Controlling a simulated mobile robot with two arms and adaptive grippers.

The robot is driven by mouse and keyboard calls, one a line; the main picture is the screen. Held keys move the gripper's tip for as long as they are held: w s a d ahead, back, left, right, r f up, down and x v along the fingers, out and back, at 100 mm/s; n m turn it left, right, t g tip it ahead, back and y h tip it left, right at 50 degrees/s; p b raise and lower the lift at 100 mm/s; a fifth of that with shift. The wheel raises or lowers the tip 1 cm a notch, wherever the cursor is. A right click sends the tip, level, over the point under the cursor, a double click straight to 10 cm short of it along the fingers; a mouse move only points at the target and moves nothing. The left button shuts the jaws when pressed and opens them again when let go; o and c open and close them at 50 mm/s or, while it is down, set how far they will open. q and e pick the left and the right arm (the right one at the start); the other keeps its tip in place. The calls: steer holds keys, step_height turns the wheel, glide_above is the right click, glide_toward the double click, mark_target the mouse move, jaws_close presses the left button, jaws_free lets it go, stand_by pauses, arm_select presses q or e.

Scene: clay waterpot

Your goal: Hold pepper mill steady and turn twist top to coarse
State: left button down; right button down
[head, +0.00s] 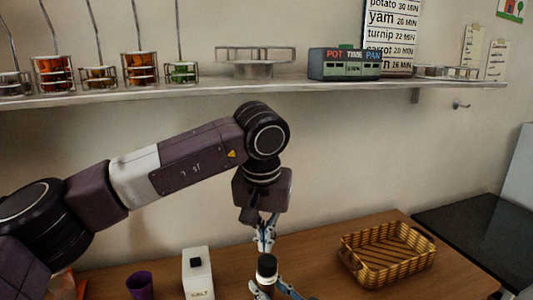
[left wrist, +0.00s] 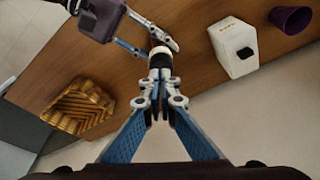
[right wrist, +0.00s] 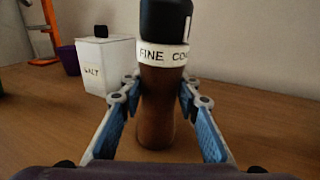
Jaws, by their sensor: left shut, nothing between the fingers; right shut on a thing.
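The pepper mill has a brown body (right wrist: 156,110), a white collar (right wrist: 163,54) and a black twist top (right wrist: 165,18). The collar reads FINE and, cut off at right, "CO". A pale vertical mark on the top is toward the right, above those letters. The mill stands upright on the table; its top also shows in the head view (head: 266,265). My right gripper (right wrist: 160,92) is shut around the brown body below the collar. My left gripper (head: 265,246) points down just above the black top, its fingers together and empty; it also shows in the left wrist view (left wrist: 160,98).
A white salt box (head: 197,272) with a black knob and a purple cup (head: 139,285) stand left of the mill. A wicker basket (head: 388,255) is at right. A shelf (head: 240,88) with jars runs along the wall behind my left arm.

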mark_target(267, 264)
arm_select(q)
steer(key=shift+a+f, duration=0.15)
steer(key=shift+f, duration=0.95)
steer(key=shift+a+f, duration=0.2)
steer(key=shift+f, duration=0.85)
steer(key=shift+a+f, duration=0.15)
steer(key=shift+f, duration=0.95)
steer(key=shift+w+d, duration=0.2)
steer(key=shift+w, duration=0.3)
steer(key=shift+s+d+f, duration=0.1)
steer(key=shift+s+d, duration=0.05)
steer(key=shift+d, duration=0.35)
steer(key=shift+s, duration=0.35)
steer(key=w+v, duration=0.1)
steer(key=v, duration=0.5)
steer(key=shift+w, duration=0.25)
